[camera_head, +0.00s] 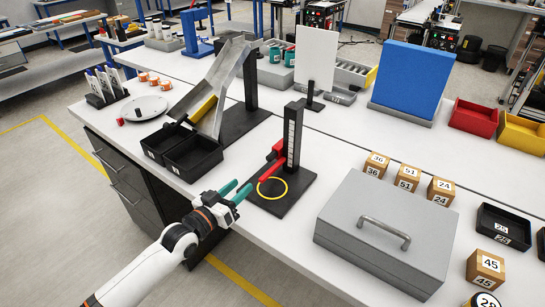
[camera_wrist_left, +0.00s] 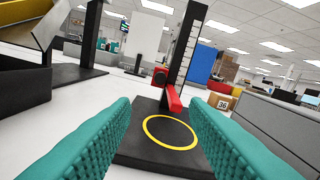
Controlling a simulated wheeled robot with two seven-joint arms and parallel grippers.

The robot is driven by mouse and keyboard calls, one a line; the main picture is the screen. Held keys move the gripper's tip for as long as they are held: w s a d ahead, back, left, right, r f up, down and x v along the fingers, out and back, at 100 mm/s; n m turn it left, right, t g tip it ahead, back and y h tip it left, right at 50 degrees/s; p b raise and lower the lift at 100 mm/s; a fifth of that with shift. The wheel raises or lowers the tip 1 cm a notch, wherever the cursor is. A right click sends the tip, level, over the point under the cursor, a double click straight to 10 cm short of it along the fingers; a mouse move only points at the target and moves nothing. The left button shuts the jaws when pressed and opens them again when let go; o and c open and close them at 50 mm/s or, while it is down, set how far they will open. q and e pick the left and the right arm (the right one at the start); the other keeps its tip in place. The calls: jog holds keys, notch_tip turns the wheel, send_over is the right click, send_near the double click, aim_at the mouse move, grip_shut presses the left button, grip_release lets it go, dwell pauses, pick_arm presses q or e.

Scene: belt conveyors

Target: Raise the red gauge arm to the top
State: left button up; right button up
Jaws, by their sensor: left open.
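The red gauge arm (camera_head: 271,171) sits low on the black upright post with a white scale (camera_head: 292,136) and slants down toward the front. In the left wrist view the red arm (camera_wrist_left: 174,101) shows end-on between my fingers, beyond them. The post stands on a black base plate (camera_head: 300,184) marked with a yellow ring (camera_head: 272,188). My left gripper (camera_head: 236,190), with green fingers, is open and empty just left of the base plate, apart from the red arm. In the left wrist view its fingers (camera_wrist_left: 160,140) frame the ring. My right gripper is not in view.
A grey case with a handle (camera_head: 385,232) stands right of the gauge. Black bins (camera_head: 192,158) under a metal chute (camera_head: 222,82) stand to the left. Numbered wooden blocks (camera_head: 408,178) and a blue panel (camera_head: 408,78) are further right and back. The table's front edge is near my left gripper.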

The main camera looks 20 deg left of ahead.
pick_arm(q)
jog(key=shift+w+d+r, duration=0.1)
jog(key=shift+w+d, duration=0.05)
jog(key=shift+w, duration=0.25)
jog(key=shift+w+d+r, duration=0.1)
jog(key=shift+w, duration=0.3)
send_near(268, 159)
jog(key=shift+p+x, duration=0.35)
jog(key=shift+x, duration=0.8)
jog(key=x, duration=0.4)
jog(key=shift+w+d, duration=0.3)
jog(key=shift+w, duration=0.4)
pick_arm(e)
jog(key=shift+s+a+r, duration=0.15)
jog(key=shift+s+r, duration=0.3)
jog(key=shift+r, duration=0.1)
pick_arm(q)
jog(key=shift+c, duration=0.5)
grip_shut()
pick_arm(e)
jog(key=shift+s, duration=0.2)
